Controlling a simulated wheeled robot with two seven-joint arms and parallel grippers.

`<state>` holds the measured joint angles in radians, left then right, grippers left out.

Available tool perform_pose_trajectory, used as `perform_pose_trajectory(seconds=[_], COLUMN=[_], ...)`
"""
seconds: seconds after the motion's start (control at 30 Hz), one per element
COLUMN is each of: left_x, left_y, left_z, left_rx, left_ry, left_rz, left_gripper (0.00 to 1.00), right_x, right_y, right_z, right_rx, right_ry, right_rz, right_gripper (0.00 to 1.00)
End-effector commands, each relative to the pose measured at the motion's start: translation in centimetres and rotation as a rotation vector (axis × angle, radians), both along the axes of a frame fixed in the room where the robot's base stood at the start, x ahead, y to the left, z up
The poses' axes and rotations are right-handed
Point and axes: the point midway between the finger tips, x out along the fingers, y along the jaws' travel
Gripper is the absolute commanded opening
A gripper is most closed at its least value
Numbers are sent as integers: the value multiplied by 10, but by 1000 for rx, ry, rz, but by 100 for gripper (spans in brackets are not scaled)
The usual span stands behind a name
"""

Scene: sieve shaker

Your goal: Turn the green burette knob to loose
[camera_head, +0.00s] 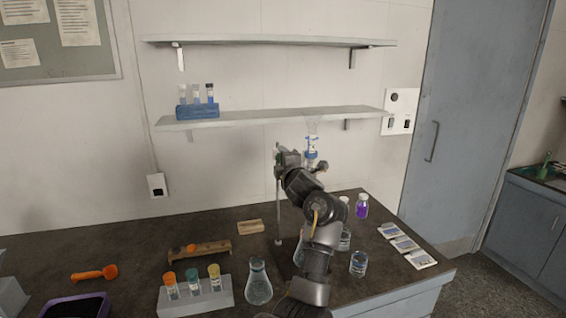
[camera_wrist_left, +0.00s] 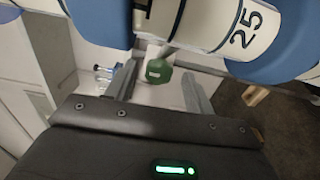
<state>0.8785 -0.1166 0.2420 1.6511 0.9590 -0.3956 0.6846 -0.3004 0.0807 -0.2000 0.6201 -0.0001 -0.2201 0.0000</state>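The green burette knob (camera_wrist_left: 158,71) shows in the left wrist view, below the burette (camera_wrist_left: 205,22) with its blue bands and the number 25. My left gripper (camera_wrist_left: 160,78) is open, with one finger on each side of the knob and visible gaps between. In the head view, the burette (camera_head: 312,133) rises behind my arm, above the dark bench. My left gripper's end of the arm is beside its lower part; the arm hides the knob there. My right gripper is not in view.
The stand's thin rod (camera_head: 278,205) rises beside my arm. A flask (camera_head: 258,284), a rack of vials (camera_head: 205,298) and a beaker (camera_head: 358,264) stand near the arm. A shelf (camera_head: 270,117) is on the wall behind. The bench's right part holds several packets (camera_head: 404,244).

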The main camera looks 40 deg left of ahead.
Motion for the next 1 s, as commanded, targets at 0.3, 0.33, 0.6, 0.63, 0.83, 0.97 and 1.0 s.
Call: perform_pose_trajectory(seconds=[0.3, 0.33, 0.6, 0.63, 0.83, 0.97, 1.0], left_x=[-4, -5, -35, -39, -56, -61, -62], left_y=[-7, -10, -53, -57, -81, -87, -88], left_z=[0, -1, -3, -2, -1, 0, 0], left_rx=[1, 1, -2, -1, 0, 1, 0], left_ry=[-3, -3, -5, -5, -2, -1, 0], left_rz=[-2, -3, -4, -3, -2, -1, -1], left_gripper=[53, 53, 53, 53, 53, 53, 53], right_x=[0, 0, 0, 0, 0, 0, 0], right_y=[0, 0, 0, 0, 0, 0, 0], right_z=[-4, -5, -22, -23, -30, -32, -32], right_rx=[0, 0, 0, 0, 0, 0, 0], right_ry=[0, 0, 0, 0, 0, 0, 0], right_rz=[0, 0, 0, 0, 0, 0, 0], right_gripper=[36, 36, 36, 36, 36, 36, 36])
